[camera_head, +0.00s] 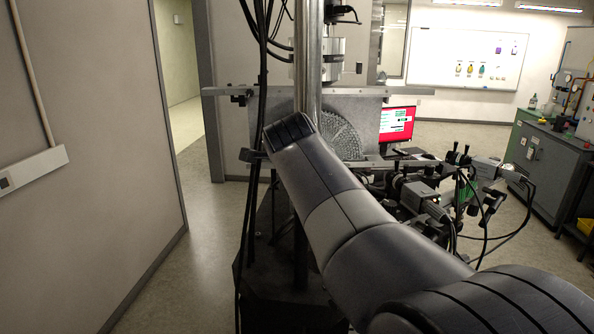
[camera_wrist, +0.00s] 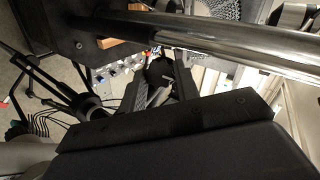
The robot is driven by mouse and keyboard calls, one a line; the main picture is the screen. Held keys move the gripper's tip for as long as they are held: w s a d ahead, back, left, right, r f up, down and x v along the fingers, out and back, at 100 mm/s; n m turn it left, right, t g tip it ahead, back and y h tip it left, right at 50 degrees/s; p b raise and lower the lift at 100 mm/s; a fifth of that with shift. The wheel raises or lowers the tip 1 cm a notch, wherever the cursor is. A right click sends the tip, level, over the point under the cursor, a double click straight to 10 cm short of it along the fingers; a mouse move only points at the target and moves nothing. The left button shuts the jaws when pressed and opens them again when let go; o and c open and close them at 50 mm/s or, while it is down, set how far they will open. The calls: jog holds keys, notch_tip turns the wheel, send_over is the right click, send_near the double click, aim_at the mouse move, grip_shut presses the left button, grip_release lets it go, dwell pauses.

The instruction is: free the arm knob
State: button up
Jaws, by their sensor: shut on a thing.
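In the wrist view, my gripper (camera_wrist: 161,80) reaches away from the dark palm with its two black fingers on either side of a dark rounded knob (camera_wrist: 159,70). The fingers are closed on this knob, which looks like the arm knob. A short grey metal piece (camera_wrist: 160,97) shows between the fingers, just below the knob. How the knob is fixed is hidden by the fingers and shadow. In the head view, my own arm crosses the middle of the picture, and the gripper and the knob cannot be made out there.
A polished metal column (camera_head: 308,75) stands upright beside black hanging cables (camera_head: 262,90); it crosses the top of the wrist view. A horizontal metal beam (camera_head: 230,91) lies behind. Camera gear (camera_head: 415,195) stands right of my arm. Floor is free at left.

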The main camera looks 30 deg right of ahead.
jog(key=shift+n, duration=0.4)
jog(key=o, duration=1)
jog(key=shift+r, duration=0.1)
jog(key=b+v, duration=0.1)
jog(key=v, duration=0.9)
jog(key=shift+s+a+r, duration=0.15)
jog(key=shift+r, duration=0.15)
